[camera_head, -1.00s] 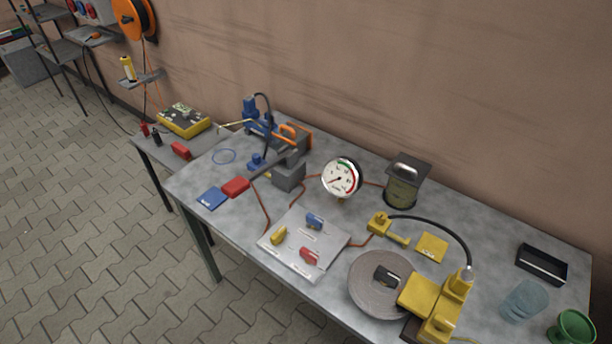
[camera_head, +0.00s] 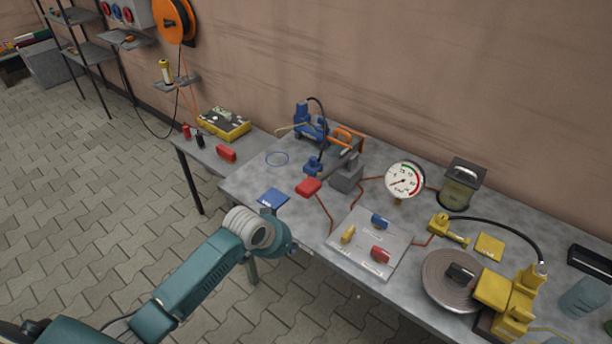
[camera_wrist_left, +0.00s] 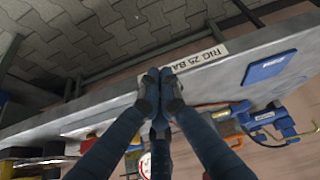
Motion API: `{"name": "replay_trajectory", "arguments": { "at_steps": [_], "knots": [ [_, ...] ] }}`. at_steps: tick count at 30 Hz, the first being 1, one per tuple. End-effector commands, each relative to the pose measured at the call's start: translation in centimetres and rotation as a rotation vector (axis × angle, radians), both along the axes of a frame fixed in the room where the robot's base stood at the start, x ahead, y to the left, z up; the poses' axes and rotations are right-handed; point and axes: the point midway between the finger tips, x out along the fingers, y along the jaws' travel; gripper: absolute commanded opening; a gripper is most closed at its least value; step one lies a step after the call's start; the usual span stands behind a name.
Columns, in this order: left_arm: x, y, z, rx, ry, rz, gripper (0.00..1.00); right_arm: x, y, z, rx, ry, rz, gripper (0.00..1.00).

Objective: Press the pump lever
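A blue pump unit (camera_head: 310,122) with a black hose stands at the back left of the bench. A thin pale rod (camera_head: 285,130) sticks out from its left side; I cannot tell for sure whether this is the pump lever. Blue and orange parts (camera_wrist_left: 245,112) show at the right of the left wrist view. My left arm reaches in to the bench's front left edge, its hand (camera_head: 280,240) short of the pump unit. In the left wrist view the left gripper's fingers (camera_wrist_left: 160,84) meet at their tips, with nothing seen between them. My right gripper is out of view.
A blue plate (camera_head: 272,199) and a red block (camera_head: 308,187) lie near the left hand. A pressure gauge (camera_head: 405,179), a plate with coloured valves (camera_head: 345,248) and a yellow device (camera_head: 507,295) stand further right. A side table (camera_head: 208,156) is at the left.

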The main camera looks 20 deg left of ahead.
Motion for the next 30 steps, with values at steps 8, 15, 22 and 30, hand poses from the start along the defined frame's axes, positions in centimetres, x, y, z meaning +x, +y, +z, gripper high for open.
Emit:
{"name": "replay_trajectory", "arguments": {
  "at_steps": [8, 15, 22, 30],
  "knots": [
    [5.4, -0.7, 18.1, 0.005, -0.110, -0.108, 0.00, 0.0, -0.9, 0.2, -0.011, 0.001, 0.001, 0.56],
    [6.7, 0.6, 26.8, 0.025, -0.143, -0.131, 0.00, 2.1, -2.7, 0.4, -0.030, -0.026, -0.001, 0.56],
    [6.8, 1.1, 29.2, 0.029, -0.148, -0.134, 0.00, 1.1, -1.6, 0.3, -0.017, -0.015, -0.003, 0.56],
    [6.9, 1.1, 29.2, 0.028, -0.149, -0.133, 0.00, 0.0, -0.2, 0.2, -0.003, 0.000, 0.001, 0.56]
  ]
}}
